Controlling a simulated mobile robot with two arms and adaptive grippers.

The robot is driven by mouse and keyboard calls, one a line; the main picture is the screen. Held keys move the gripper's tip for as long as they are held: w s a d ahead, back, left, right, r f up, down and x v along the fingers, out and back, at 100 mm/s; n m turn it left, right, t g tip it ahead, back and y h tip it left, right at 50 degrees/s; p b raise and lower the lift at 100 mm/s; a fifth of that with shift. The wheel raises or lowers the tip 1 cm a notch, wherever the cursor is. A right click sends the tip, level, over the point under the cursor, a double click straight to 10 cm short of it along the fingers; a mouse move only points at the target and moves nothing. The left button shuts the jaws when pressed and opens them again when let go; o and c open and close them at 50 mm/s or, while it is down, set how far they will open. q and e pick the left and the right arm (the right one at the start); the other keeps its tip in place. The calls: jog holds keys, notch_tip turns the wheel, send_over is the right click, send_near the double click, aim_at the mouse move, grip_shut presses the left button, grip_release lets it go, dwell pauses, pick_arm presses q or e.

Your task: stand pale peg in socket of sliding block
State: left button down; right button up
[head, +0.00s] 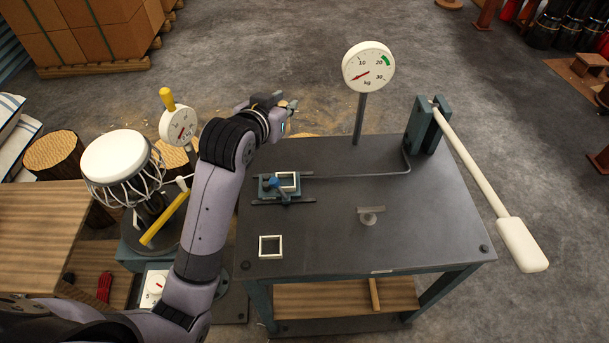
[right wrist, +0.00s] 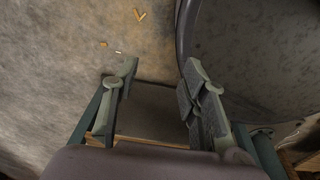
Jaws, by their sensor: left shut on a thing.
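The sliding block (head: 268,189) is blue and sits on dark rails at the left of the dark table. Its pale-rimmed square socket (head: 288,181) looks empty. My left gripper (head: 286,112) is above the table's back left edge, behind and above the block. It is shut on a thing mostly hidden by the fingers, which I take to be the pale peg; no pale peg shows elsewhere. My right gripper (right wrist: 158,82) is open and empty in the right wrist view; it does not show in the head view.
A pale square frame (head: 270,246) lies on the table (head: 340,240) at front left. A dial gauge (head: 368,67) on a post stands at the back. A long pale lever (head: 470,165) sticks out right. A goblet drum (head: 115,157) stands left of my arm.

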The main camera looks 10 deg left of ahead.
pick_arm(q)
jog(key=f, duration=1.9)
jog(key=shift+s+a+f, duration=0.2)
jog(key=shift+s+a, duration=0.1)
jog(key=shift+a, duration=0.1)
jog(key=shift+f, duration=0.1)
jog(key=c, duration=1.5)
grip_release()
jog(key=shift+o, duration=0.2)
pick_arm(e)
jog(key=s+a, duration=0.2)
jog(key=shift+s+a+f, duration=0.2)
jog(key=shift+s+a, duration=0.1)
jog(key=shift+a, duration=0.05)
jog(key=shift+d, duration=0.1)
